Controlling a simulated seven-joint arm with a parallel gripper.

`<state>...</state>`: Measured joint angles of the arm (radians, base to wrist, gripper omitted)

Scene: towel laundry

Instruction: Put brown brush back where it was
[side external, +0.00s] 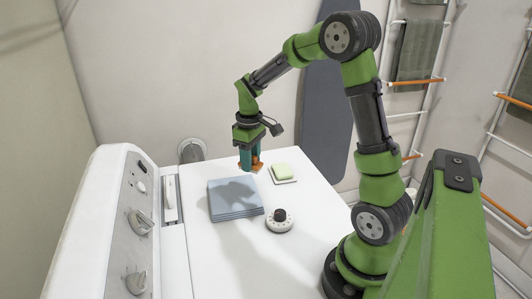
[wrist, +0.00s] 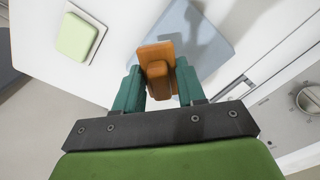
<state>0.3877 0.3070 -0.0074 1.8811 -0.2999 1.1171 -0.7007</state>
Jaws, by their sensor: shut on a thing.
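The brown brush (wrist: 157,62) is an orange-brown block between the teal fingers of my gripper (wrist: 158,82) in the wrist view. My gripper is shut on it. In the side view my gripper (side external: 249,164) points down at the back of the white machine top, and a little of the brush (side external: 258,162) shows beside the fingers. The brush is low over the top, behind the blue towel stack and left of the soap. I cannot tell whether it touches the surface.
A folded blue towel stack (side external: 234,203) lies in front of my gripper. A pale green soap (side external: 281,169) sits on a white dish to the right. A white round item with a black knob (side external: 280,220) stands nearer. The control panel (side external: 128,205) rises at left.

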